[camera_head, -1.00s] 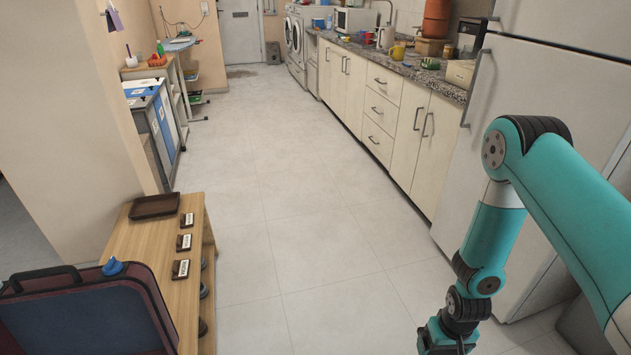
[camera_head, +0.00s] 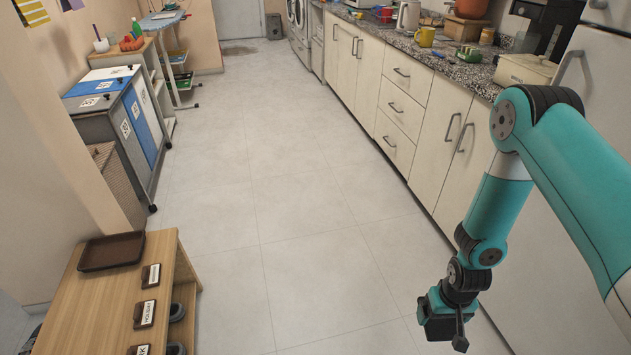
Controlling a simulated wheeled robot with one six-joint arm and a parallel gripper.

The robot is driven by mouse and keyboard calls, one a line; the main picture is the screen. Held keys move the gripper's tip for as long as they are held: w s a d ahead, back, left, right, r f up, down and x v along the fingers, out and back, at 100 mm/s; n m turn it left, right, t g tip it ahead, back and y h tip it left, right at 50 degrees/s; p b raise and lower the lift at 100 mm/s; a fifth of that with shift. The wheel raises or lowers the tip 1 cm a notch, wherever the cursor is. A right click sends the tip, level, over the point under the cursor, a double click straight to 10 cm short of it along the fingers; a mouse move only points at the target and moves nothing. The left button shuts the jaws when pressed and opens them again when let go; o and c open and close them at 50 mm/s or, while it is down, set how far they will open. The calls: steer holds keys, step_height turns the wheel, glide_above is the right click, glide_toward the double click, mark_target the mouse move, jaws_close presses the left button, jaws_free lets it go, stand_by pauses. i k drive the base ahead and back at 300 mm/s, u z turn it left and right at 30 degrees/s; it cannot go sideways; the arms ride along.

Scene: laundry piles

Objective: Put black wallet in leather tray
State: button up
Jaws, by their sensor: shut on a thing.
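The leather tray (camera_head: 112,251) is dark brown, shallow and empty. It lies at the far end of a wooden shoe bench (camera_head: 95,315) at the lower left. My gripper (camera_head: 459,338) is at the lower right, low over the floor and pointing down, well to the right of the tray. It is shut on a small dark thing, which I take to be the black wallet; its outline blends with the dark gripper parts and is hard to make out.
Several small labelled cards (camera_head: 146,313) line the bench's right edge, with shoes below. Bins (camera_head: 117,110) stand along the left wall. A counter (camera_head: 417,115) and fridge (camera_head: 560,230) line the right. The floor (camera_head: 270,200) between is clear.

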mark_target(114, 254)
steer(key=i, duration=2.65)
steer(key=u, duration=2.95)
steer(key=i, duration=1)
steer(key=z, duration=0.05)
